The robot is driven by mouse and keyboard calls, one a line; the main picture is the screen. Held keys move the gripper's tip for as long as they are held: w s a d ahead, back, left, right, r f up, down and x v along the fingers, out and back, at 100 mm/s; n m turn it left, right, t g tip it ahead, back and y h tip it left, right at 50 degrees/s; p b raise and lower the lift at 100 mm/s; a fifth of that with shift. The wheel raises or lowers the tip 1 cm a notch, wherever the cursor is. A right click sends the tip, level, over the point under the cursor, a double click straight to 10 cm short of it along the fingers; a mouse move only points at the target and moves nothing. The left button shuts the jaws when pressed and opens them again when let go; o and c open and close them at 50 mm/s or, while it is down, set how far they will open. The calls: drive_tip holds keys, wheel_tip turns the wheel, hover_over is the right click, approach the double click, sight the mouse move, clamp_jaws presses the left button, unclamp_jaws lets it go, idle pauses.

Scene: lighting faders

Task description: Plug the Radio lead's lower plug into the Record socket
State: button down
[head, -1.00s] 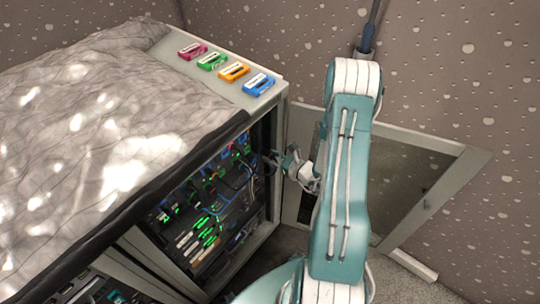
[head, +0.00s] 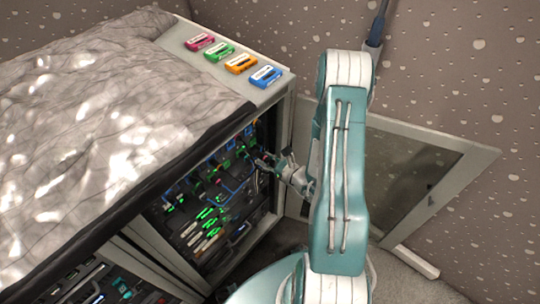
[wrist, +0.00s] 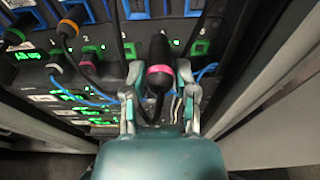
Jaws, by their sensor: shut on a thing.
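My gripper (wrist: 160,98) is shut on a black plug (wrist: 159,52) with a pink band. The plug lies between the fingers and points at the rack panel, close to the row of green-lit sockets. I cannot tell whether its tip touches the panel. A dark lead runs back from it between the fingers. In the head view my gripper (head: 277,163) is at the right side of the open rack (head: 215,200), and the plug is too small to make out. No Radio or Record label is readable.
In the wrist view, other plugs with an orange band (wrist: 69,24) and a pink band (wrist: 87,62) sit at the panel. Blue cables (wrist: 78,96) cross below. The rack's side post (wrist: 240,55) is close on the right. The open door (head: 405,175) stands right of the arm.

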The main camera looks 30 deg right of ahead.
drive_tip(key=a, duration=0.1)
drive_tip(key=s+a, duration=0.1)
drive_tip(key=a, duration=0.1)
idle(0.4)
drive_tip(key=shift+w, duration=0.1)
drive_tip(key=shift+w+a, duration=0.2)
drive_tip(key=shift+w, duration=0.25)
drive_tip(key=shift+r+x, duration=0.25)
drive_tip(key=shift+x, duration=1.05)
drive_tip(key=shift+r+x, duration=0.2)
drive_tip(key=shift+x, duration=1.1)
drive_tip(key=shift+w, duration=0.1)
drive_tip(key=shift+x, duration=1.1)
idle(0.7)
drive_tip(key=shift+c, duration=1.6)
unclamp_jaws()
drive_tip(key=shift+r, duration=0.2)
